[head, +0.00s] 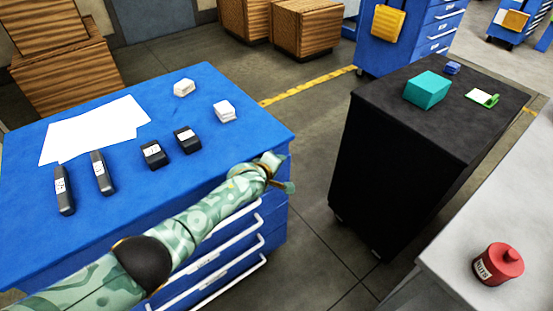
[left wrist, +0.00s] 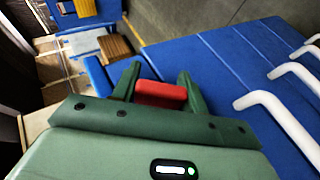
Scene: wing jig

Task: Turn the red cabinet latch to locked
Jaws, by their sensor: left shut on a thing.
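The red latch (left wrist: 160,92) shows in the left wrist view as a red block between the two green fingers of my left gripper (left wrist: 159,82). The gripper is shut on it. In the head view my left gripper (head: 276,175) is at the right front corner of the blue cabinet (head: 200,78), beside its drawer side. The latch is hidden there, and I cannot tell its angle. My right gripper is in neither view.
White drawer handles (head: 235,285) stick out below my left arm. Black boxes (head: 154,154), white blocks (head: 224,111) and paper sheets (head: 90,130) lie on the blue top. A black cabinet (head: 385,130) stands to the right across open floor. A red tin (head: 498,264) is on a grey table.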

